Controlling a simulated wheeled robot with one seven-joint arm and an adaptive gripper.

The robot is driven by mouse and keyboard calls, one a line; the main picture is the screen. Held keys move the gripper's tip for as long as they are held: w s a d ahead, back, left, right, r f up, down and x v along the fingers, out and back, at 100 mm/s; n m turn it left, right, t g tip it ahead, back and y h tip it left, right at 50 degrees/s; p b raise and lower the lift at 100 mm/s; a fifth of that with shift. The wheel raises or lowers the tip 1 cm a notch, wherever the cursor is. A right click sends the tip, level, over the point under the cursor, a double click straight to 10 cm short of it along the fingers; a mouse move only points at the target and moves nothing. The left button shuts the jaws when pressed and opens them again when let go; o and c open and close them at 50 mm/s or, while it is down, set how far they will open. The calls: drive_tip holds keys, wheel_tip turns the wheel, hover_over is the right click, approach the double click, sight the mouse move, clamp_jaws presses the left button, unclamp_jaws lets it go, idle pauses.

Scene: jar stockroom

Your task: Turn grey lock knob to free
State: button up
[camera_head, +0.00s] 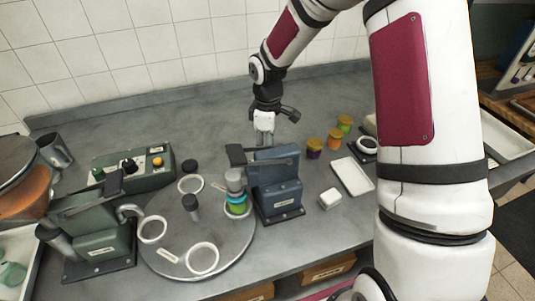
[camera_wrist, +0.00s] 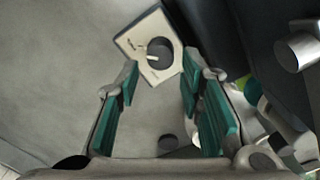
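A dark grey round knob (camera_wrist: 160,54) with a pale pointer mark sits on a cream label plate (camera_wrist: 130,40) in the wrist view. The plate has small dark markings that I cannot read. My gripper (camera_wrist: 160,78) is open, with its green-padded fingers apart. In that view the knob lies just beyond the fingertips, roughly between them, with nothing held. In the head view my gripper (camera_head: 265,126) is behind the blue press (camera_head: 276,180). I cannot make out the knob there; the press seems to hide it.
A grey turntable (camera_head: 225,255) carries white rings and a banded jar (camera_head: 237,207) beside the press. A green control box (camera_head: 145,166) and a green machine (camera_head: 98,235) stand left. Several lidded jars (camera_head: 314,147) and a white tray (camera_head: 352,176) lie right. The back counter is clear.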

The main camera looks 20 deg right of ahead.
wheel_tip(320, 180, up, 8)
idle(0.6)
drive_tip(key=s+r+m+t+h, duration=0.1)
drive_tip(key=s+r+m+t, duration=0.3)
drive_tip(key=s+r, duration=1)
drive_tip(key=s+r+m, duration=0.2)
drive_tip(key=s+m, duration=0.1)
drive_tip(key=s, duration=0.3)
drive_tip(key=s+r+m+t+y, duration=0.1)
drive_tip(key=s+r+m, duration=0.1)
drive_tip(key=s+m, duration=0.2)
drive_tip(key=s, duration=0.3)
drive_tip(key=shift+r+t, duration=0.25)
drive_tip(key=shift+t, duration=0.05)
